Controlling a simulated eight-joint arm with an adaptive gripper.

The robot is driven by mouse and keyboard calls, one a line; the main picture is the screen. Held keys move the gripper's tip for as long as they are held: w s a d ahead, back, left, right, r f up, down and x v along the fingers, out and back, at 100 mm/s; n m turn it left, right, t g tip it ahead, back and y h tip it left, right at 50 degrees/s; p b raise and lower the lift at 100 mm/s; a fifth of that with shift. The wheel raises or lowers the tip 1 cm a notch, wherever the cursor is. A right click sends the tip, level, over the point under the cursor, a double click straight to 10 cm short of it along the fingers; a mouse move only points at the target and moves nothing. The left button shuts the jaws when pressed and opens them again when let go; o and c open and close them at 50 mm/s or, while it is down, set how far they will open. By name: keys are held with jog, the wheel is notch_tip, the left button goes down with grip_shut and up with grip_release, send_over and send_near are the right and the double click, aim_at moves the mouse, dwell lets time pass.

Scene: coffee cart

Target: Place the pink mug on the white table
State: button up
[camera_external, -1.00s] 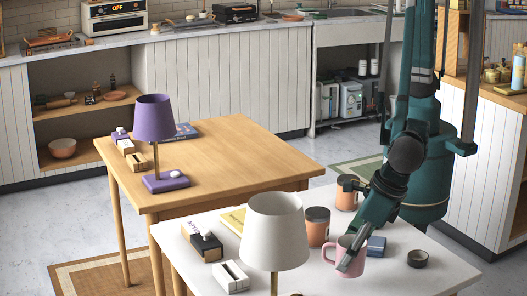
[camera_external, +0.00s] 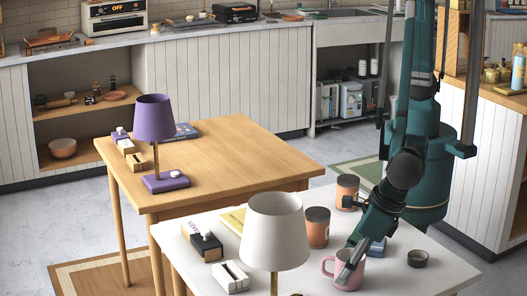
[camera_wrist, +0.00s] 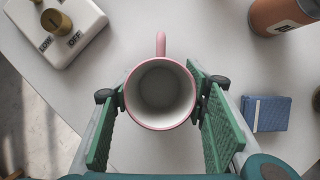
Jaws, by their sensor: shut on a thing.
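The pink mug (camera_external: 345,272) is upright at the right front of the white table (camera_external: 405,283). My gripper (camera_external: 355,258) reaches down to it from above and is shut on it. In the wrist view the mug (camera_wrist: 160,93) is seen from above, empty, with its handle pointing away from me. The green fingers of my gripper (camera_wrist: 160,98) press on its left and right sides. The mug's base is at or very near the tabletop; whether it touches cannot be told.
The white lamp (camera_external: 275,220) and a white switch box (camera_external: 231,277) stand left of the mug. Brown canisters (camera_external: 317,228) stand behind it. A blue box (camera_external: 376,247) and a small dark bowl (camera_external: 417,258) are close on its right. The table's front right is bare.

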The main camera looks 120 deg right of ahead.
jog(key=o, duration=1.1)
jog(key=shift+c, duration=0.2)
jog(key=shift+r, duration=0.1)
jog(key=p+v, duration=0.2)
jog(key=v, duration=1)
jog(key=shift+d+r, duration=0.1)
